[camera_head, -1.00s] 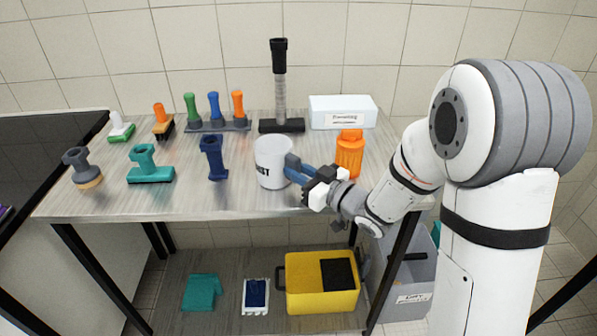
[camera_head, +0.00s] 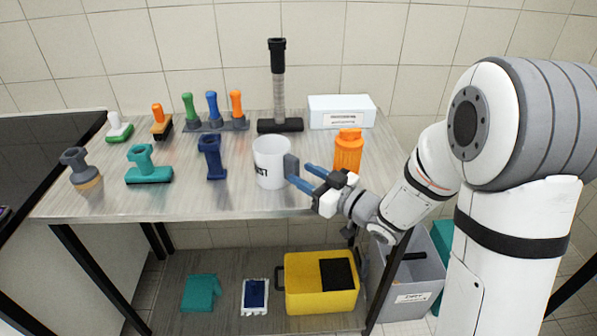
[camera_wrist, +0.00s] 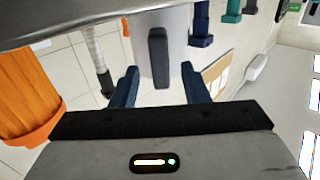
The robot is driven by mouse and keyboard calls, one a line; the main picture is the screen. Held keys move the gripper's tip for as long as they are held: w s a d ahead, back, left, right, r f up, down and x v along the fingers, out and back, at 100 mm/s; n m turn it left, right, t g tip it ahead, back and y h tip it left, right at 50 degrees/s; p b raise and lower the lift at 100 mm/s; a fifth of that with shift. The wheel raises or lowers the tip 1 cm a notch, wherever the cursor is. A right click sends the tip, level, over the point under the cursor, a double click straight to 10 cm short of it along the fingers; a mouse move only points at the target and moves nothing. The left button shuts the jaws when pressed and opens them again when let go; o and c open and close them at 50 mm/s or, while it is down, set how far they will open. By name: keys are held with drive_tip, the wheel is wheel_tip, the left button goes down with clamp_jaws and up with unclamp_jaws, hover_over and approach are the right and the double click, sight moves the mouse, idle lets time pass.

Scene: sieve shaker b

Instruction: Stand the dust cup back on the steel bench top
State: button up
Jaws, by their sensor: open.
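The dust cup (camera_head: 270,163) is white with dark lettering and stands upright on the steel bench top (camera_head: 110,203), near the front right. Its dark grey handle (camera_head: 292,167) points right, towards my gripper (camera_head: 300,175). My gripper is open, with its blue fingers just right of the handle. In the wrist view the cup (camera_wrist: 182,40) is at the top centre. Its handle (camera_wrist: 158,58) lies centred in line with the gap between my open fingers (camera_wrist: 160,86), with nothing held. The contact under the cup is partly hidden there.
An orange bottle (camera_head: 348,150) stands right of the cup, close behind my gripper. A dark blue tool (camera_head: 212,158) stands to the left. A white box (camera_head: 342,112) and an upright brush (camera_head: 279,90) are behind. The bench front left is clear.

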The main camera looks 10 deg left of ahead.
drive_tip(key=v, duration=0.9)
drive_tip(key=w+d+m+t+h, duration=0.1)
drive_tip(key=d+h, duration=0.1)
drive_tip(key=w+d+m+h, duration=0.1)
drive_tip(key=w+d+h, duration=0.1)
drive_tip(key=h, duration=0.1)
drive_tip(key=w+d+f+m+t+h, duration=0.1)
drive_tip(key=w+d+h, duration=0.1)
drive_tip(key=shift+d+t+h, duration=0.3)
drive_tip(key=s+d+m+g+h, duration=0.1)
drive_tip(key=s+d+m+h, duration=0.1)
drive_tip(key=d+m+h, duration=0.35)
drive_tip(key=s+d+m+g+h, duration=0.2)
drive_tip(key=s+g, duration=0.7)
drive_tip(key=s, duration=0.9)
drive_tip(key=shift+s+d+m, duration=0.25)
drive_tip(key=shift+d+m, duration=0.3)
drive_tip(key=shift+d, duration=0.15)
drive_tip(key=shift+f, duration=0.1)
wheel_tip(320, 180, up, 7)
drive_tip(key=p, duration=0.6)
drive_tip(key=shift+s, duration=0.2)
